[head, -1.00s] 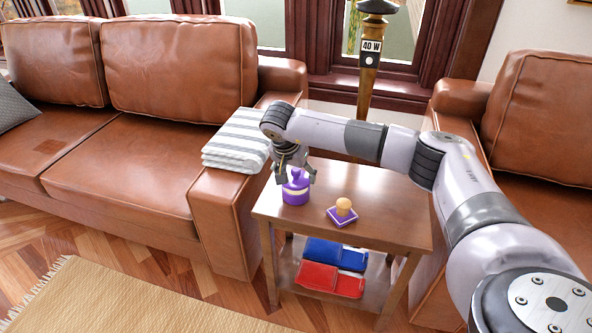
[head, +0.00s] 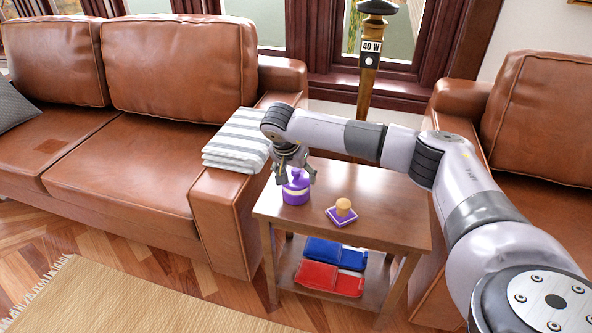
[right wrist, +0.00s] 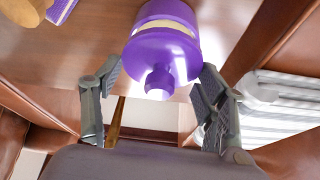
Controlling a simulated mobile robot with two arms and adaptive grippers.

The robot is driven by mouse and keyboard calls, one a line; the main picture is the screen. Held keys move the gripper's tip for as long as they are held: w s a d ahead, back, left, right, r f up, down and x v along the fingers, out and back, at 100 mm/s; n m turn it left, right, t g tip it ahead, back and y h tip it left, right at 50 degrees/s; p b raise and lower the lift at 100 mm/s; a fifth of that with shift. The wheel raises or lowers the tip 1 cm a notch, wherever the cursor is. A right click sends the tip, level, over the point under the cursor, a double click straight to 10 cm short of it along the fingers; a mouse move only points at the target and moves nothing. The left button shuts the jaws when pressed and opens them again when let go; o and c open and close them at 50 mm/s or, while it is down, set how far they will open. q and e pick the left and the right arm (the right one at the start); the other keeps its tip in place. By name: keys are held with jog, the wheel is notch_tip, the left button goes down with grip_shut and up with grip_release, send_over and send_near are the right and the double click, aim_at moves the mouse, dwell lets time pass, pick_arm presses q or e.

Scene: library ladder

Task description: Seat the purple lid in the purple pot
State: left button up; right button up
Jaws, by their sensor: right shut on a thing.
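The purple pot (head: 296,197) with a cream band stands upright on the small wooden side table, near its left end. The purple lid (right wrist: 160,60) with a round knob is on top of the pot, its knob pointing at the camera in the right wrist view. My right gripper (head: 294,178) comes down from above. I cannot tell whether the lid sits fully down in the pot. My left gripper is not in view.
A square purple piece with a wooden knob (head: 342,212) lies right of the pot on the side table (head: 390,215). Blue and red items (head: 330,279) lie on the lower shelf. A sofa arm with a folded striped cloth (head: 236,140) is close on the left.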

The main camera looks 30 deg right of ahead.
jog(key=shift+f+b, duration=0.5)
jog(key=shift+f, duration=0.55)
jog(key=o, duration=1.2)
jog(key=shift+r, duration=0.2)
jog(key=v, duration=1.2)
jog(key=shift+w, duration=0.1)
